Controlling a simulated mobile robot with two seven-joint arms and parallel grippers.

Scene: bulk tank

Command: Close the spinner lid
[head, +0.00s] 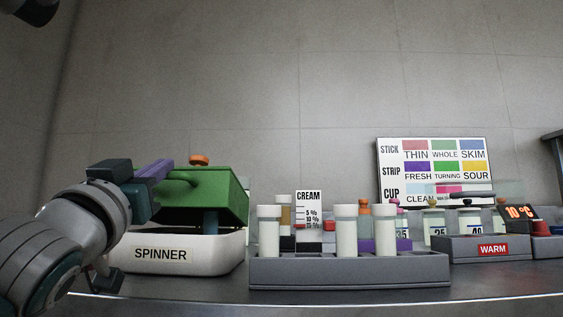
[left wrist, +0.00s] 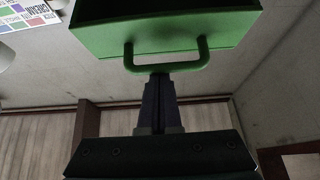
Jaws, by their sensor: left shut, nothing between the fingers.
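The spinner is a white tub (head: 185,254) with a SPINNER label, standing at the left of the bench. Its green lid (head: 220,200) is raised above the tub and tilted, with a dark post (head: 211,222) beneath it. The lid also fills the top of the left wrist view (left wrist: 165,32). A green loop handle (head: 178,183) is on its near left side, and shows in the left wrist view (left wrist: 168,66). My left gripper (head: 160,172) is shut and empty, its fingertips (left wrist: 158,78) right at the handle's bar. I cannot tell whether they touch it.
A grey rack (head: 350,270) with several white-filled tubes stands right of the spinner. Behind it is a CREAM card (head: 309,215). A grey WARM block (head: 480,249) with jars is further right, below a colour chart (head: 435,170). The bench's front strip is clear.

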